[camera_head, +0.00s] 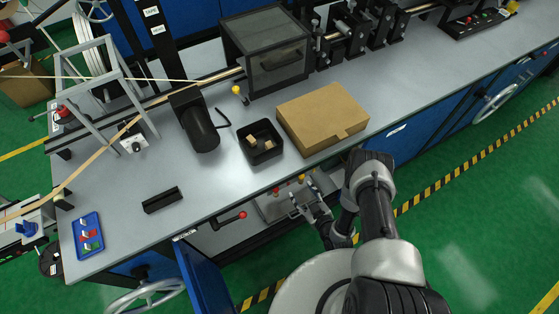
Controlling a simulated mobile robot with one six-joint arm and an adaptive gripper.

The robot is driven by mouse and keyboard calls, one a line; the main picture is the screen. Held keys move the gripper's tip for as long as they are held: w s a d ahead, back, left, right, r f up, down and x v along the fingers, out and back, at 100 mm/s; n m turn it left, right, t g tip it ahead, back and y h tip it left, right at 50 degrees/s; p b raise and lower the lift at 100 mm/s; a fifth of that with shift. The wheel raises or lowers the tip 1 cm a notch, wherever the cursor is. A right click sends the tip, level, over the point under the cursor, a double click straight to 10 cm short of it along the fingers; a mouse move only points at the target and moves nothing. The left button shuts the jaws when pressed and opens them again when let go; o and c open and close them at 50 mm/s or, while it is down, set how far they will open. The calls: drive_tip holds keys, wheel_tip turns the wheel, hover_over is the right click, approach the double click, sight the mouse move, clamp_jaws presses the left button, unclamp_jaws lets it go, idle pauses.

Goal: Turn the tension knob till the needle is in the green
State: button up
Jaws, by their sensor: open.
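A small white box with a black round knob (137,146) stands at the left of the bench, by the foot of a grey frame; it may be the tension knob. No needle or green zone can be made out at this size. My gripper (302,198) is open and empty. It is low in the picture, in front of the bench's front edge, well to the right of the knob box and apart from it.
A cardboard box (322,115), a black tray (261,143) with small blocks and a black cylinder (201,130) lie between. A grey frame (92,75) and tan tape (97,155) border the knob box. A blue tray (88,236) is at front left. A blue door (205,275) stands open.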

drive_tip(key=b+x, duration=0.6)
drive_tip(key=x, duration=1.1)
drive_tip(key=shift+s+a+b, duration=0.2)
drive_tip(key=shift+a+b, duration=0.1)
drive_tip(key=shift+a, duration=0.05)
drive_tip(key=shift+c, duration=0.3)
drive_tip(key=shift+f, duration=0.1)
drive_tip(key=c, duration=1)
